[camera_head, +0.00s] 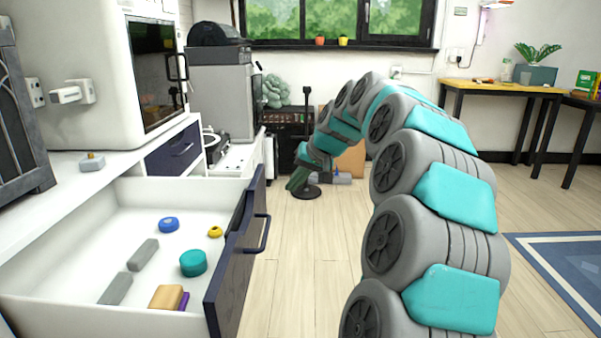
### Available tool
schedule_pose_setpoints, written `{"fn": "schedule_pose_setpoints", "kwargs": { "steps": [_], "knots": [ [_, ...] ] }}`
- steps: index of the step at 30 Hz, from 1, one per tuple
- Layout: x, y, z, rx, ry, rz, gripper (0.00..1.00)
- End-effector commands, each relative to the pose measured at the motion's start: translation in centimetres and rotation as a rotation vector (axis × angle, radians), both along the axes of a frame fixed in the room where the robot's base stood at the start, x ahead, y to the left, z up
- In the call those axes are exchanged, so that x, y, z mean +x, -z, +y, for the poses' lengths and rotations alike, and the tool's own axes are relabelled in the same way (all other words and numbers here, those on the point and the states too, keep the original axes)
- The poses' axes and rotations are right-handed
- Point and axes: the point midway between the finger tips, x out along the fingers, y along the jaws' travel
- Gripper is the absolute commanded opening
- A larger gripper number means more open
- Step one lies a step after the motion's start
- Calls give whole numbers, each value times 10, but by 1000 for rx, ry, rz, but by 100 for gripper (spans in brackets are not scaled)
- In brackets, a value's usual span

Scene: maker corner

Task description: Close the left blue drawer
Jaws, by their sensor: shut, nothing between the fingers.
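A blue drawer in the left of the head view stands pulled far out from the white counter. Its dark navy front (230,285) faces right and carries a dark bar handle (263,233). Its white interior (85,225) holds several small things. My arm arches from the lower right to the far middle of the view. My gripper (297,181) is small at its far end, pointing down over the floor, beyond the drawer and to the right of its front. It is shut and empty, and apart from the drawer. Its fingertips are hard to make out.
Another navy drawer (175,152) behind is shut. Wood floor (285,270) is clear right of the open drawer. A black stand (307,110) is near my gripper.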

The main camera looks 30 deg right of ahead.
Motion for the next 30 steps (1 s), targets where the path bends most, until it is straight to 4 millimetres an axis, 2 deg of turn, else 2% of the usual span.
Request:
{"fn": "schedule_pose_setpoints", "kwargs": {
  "steps": [4, 13, 30],
  "knots": [
    [16, 25, 6, 4, -3, 5, 0],
    [37, 20, 34, -1, -1, -3, 0],
    [41, 20, 40, 1, 0, -1, 0]
  ]
}}
